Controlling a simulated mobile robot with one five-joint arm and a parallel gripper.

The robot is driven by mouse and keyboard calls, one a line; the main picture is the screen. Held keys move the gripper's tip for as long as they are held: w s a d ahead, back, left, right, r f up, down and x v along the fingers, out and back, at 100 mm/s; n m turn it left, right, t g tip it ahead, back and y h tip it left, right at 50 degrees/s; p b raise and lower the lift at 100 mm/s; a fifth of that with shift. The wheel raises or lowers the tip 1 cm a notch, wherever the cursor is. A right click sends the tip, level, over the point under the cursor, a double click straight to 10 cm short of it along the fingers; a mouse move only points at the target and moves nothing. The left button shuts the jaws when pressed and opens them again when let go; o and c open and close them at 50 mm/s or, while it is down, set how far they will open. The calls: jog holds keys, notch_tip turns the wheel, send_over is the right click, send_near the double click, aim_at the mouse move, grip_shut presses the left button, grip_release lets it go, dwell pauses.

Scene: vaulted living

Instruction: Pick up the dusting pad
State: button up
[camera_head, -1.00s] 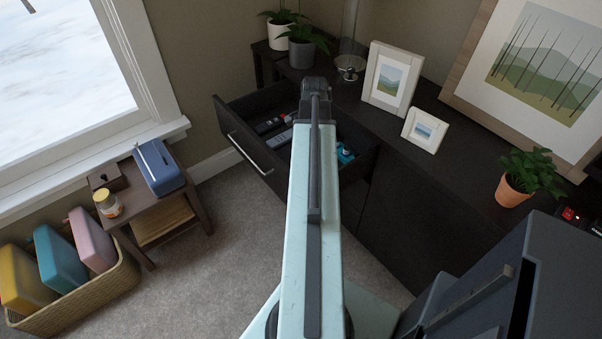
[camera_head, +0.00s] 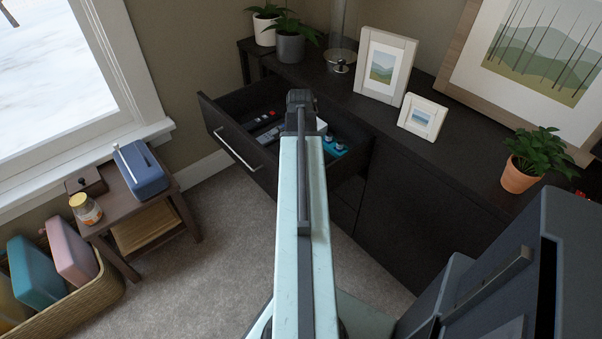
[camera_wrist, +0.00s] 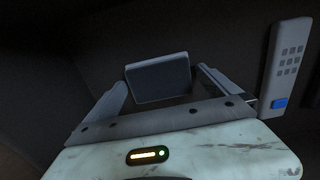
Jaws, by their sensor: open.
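A flat grey-blue rectangular block (camera_wrist: 157,80), which looks like the dusting pad, sits between and just beyond my fingertips in the wrist view. My gripper (camera_wrist: 162,76) is open, with one finger to each side of the block; I cannot tell whether either touches it. The open dark drawer (camera_head: 227,146) lies under the end of my arm in the head view. There my own arm hides the fingers and the pad.
The drawer also holds dark remotes (camera_head: 268,134) and a teal object (camera_head: 335,147). A pale remote (camera_wrist: 288,65) lies right of my gripper in the wrist view. Picture frames (camera_head: 388,68) and potted plants stand on the cabinet top (camera_head: 455,172). A side table (camera_head: 150,200) stands left.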

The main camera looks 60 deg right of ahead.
jog(key=shift+f, duration=0.2)
jog(key=c, duration=1.3)
notch_tip(320, 180, up, 10)
jog(key=p, duration=1)
jog(key=shift+r+p, duration=0.15)
jog(key=shift+p, duration=0.15)
jog(key=shift+c, duration=0.2)
